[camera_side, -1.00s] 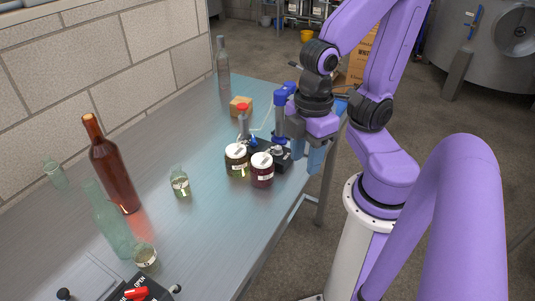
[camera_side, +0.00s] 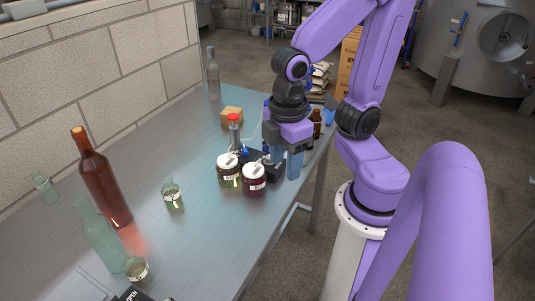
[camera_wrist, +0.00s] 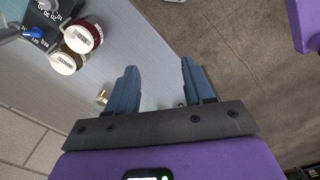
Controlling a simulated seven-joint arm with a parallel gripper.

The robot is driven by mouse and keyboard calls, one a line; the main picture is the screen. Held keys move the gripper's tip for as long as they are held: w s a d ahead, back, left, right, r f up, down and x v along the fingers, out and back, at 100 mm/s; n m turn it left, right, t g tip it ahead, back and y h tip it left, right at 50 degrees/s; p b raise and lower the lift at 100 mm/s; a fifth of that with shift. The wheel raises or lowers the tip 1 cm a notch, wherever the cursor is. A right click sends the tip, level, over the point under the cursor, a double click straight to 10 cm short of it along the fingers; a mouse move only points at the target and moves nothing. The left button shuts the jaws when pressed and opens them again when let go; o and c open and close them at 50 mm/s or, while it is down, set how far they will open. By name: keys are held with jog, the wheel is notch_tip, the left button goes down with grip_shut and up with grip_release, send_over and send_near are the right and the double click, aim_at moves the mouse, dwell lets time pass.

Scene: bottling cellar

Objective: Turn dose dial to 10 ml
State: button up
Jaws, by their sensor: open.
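The dosing unit's black base (camera_side: 262,163) stands behind two lidded jars in the side view, partly covered by my gripper. In the wrist view its black panel (camera_wrist: 62,12) is at the top left edge, with white numerals and a grey knob, the dose dial (camera_wrist: 46,5), cut by the frame. I cannot read the dial's setting. My gripper (camera_wrist: 159,70) is open and empty, and the panel lies off to the left of its fingers. In the side view my gripper (camera_side: 284,162) points down close to the unit's right side; contact cannot be told.
A dark red jar (camera_side: 254,180) and a green jar (camera_side: 228,170) stand close in front of the unit. A red-capped tube (camera_side: 235,132) rises beside it. A brown bottle (camera_side: 316,124) stands behind my gripper. The table edge is just right of it.

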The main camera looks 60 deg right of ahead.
jog(key=w+d+m+g+h, duration=0.1)
jog(key=w+d+m+g, duration=0.15)
jog(key=w+d, duration=0.45)
jog(key=w+d+m+g+h, duration=0.1)
jog(key=w+d+m, duration=0.3)
jog(key=w, duration=0.8)
jog(key=m, duration=0.2)
send_near(269, 157)
jog(key=shift+g+y, duration=0.35)
jog(key=shift+y, duration=0.05)
jog(key=x, duration=0.8)
jog(key=shift+w+d+f, duration=0.1)
jog(key=shift+w+d, duration=0.25)
jog(key=shift+d, duration=0.05)
grip_shut()
